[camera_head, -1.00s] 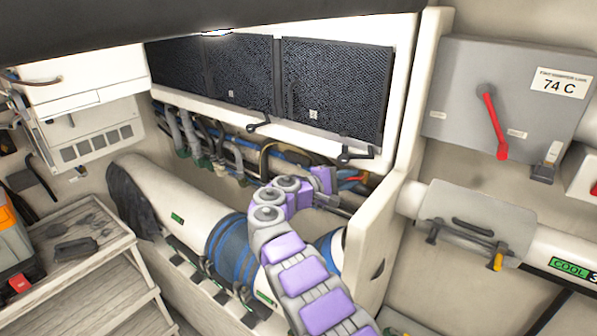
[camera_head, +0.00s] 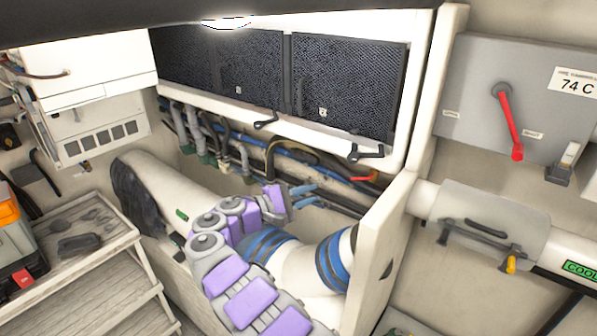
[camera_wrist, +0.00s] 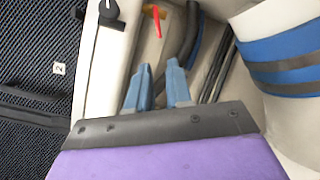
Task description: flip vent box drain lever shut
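Mesh-fronted vent panels (camera_head: 345,90) fill the back wall. Two black lever handles (camera_head: 266,121) (camera_head: 366,153) sit on the white ledge below them. A small red-orange lever (camera_head: 363,177) lies under the ledge among the hoses; it also shows in the wrist view (camera_wrist: 157,22), beyond my fingertips and near a black knob (camera_wrist: 110,14). I cannot tell which of these is the drain lever. My gripper (camera_head: 312,193) is in the recess below the ledge, pointing right, left of and below the red lever. Its blue fingers (camera_wrist: 159,82) are apart, with nothing between them.
A white pipe with blue bands (camera_head: 330,262) runs beneath my arm. A cream partition (camera_head: 385,240) stands just right of my gripper. A grey panel (camera_head: 470,90) with a long red handle (camera_head: 509,125) is on the right wall. Wooden steps (camera_head: 110,270) are at left.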

